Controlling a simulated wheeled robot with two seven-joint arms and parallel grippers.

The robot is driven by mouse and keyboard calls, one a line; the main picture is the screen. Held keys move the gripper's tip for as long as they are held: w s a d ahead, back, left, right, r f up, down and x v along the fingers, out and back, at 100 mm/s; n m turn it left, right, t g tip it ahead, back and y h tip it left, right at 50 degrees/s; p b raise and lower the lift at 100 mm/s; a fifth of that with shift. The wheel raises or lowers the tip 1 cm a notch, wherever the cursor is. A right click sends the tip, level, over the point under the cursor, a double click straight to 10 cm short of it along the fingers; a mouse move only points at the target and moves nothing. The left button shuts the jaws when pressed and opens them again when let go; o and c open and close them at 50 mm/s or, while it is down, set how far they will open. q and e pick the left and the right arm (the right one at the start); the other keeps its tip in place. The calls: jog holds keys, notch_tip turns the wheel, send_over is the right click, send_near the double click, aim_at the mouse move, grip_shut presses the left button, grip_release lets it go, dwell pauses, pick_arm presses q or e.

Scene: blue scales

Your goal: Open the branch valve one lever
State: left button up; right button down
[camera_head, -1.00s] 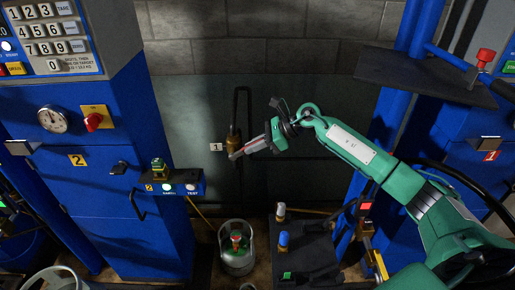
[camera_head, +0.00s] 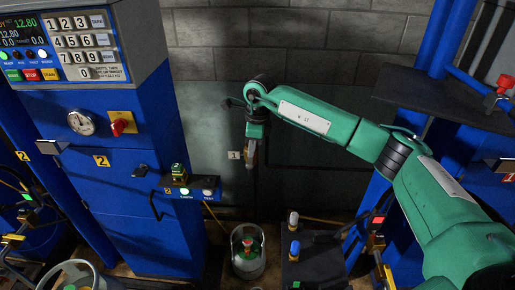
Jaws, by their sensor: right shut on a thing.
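The branch valve one is on the dark wall panel beside a white label marked 1 (camera_head: 234,155). My right gripper (camera_head: 250,160) points down just right of that label, in front of the valve. It is shut on the valve's lever. The gripper and wrist cover most of the lever and valve body, so the lever's exact angle is hard to tell. My left gripper is not in view.
A blue cabinet (camera_head: 130,215) with gauge, red knob and keypad stands at left. A gas cylinder (camera_head: 247,252) stands on the floor below the valve. A dark shelf (camera_head: 440,100) juts out at upper right.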

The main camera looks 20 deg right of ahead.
jog(key=shift+w+a+g+h, duration=0.25)
jog(key=shift+a+g+h, duration=0.2)
jog(key=shift+h, duration=0.25)
jog(key=c, duration=1.5)
grip_release()
jog(key=shift+a, duration=0.15)
jog(key=shift+w+r+b, duration=0.1)
jog(key=shift+r+b, duration=0.25)
jog(key=shift+r, duration=0.2)
notch_tip(320, 180, up, 13)
jog(key=b, duration=0.3)
jog(key=shift+a+f, duration=0.1)
jog(key=shift+f, duration=0.05)
jog(key=shift+f, duration=0.1)
